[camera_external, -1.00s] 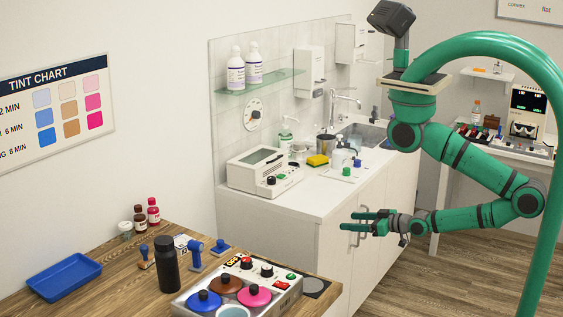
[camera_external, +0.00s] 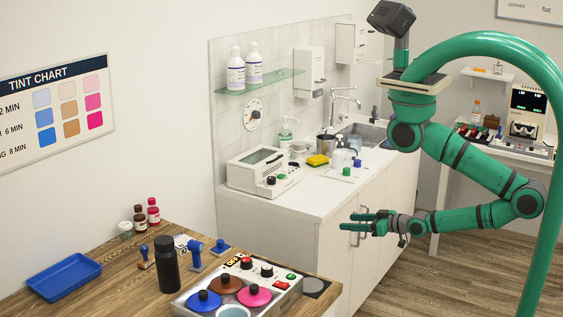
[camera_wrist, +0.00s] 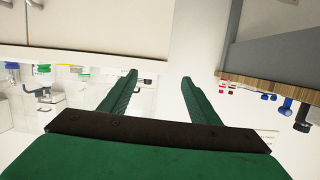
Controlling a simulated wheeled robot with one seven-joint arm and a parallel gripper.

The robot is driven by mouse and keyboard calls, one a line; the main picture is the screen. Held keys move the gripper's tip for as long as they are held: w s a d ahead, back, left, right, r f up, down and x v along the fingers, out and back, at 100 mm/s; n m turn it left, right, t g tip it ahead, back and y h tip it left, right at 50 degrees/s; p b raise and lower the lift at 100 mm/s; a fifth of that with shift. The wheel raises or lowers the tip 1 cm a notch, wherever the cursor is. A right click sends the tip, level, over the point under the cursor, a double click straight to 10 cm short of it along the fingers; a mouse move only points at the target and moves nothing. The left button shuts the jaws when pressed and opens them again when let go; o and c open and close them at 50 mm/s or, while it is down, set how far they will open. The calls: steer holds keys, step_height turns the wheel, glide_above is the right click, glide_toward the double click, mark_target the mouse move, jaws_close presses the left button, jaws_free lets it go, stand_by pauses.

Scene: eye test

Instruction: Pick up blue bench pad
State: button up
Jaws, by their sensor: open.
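No plain flat blue pad is clear to me. A shallow blue rimmed tray (camera_external: 64,277) lies flat on the wooden bench at the lower left. A small blue block with a knob (camera_external: 221,247) sits on the same bench, behind the control box; I cannot tell which of these is the bench pad. My gripper (camera_external: 351,221) is in the air in front of the white cabinet, to the right of the bench and well apart from both. In the wrist view my gripper (camera_wrist: 159,77) has its fingers spread, with nothing between them.
The wooden bench (camera_external: 110,262) also carries a black bottle (camera_external: 168,265), small red-labelled bottles (camera_external: 153,211), a blue upright tool (camera_external: 195,254) and a control box with coloured lids (camera_external: 290,293). The white counter (camera_external: 300,197) holds a white device and a yellow sponge. Air between gripper and bench is clear.

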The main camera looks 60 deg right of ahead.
steer(key=w+f+m+g, duration=0.1)
steer(key=w+f+m, duration=0.3)
steer(key=f+m, duration=0.1)
steer(key=m+g+y, duration=1.3)
steer(key=m+y, duration=0.1)
glide_toward(221, 244)
steer(key=shift+h, duration=0.3)
steer(key=a+f, duration=0.1)
steer(key=w+a+f, duration=0.1)
steer(key=a, duration=0.1)
steer(key=shift+a+f, duration=0.3)
steer(key=shift+f, duration=0.05)
steer(key=shift+r+x, duration=0.1)
steer(key=shift+x, duration=1.2)
steer(key=shift+r+x, duration=0.15)
steer(key=shift+x, duration=1.1)
steer(key=shift+w+a, duration=0.1)
steer(key=c, duration=1.1)
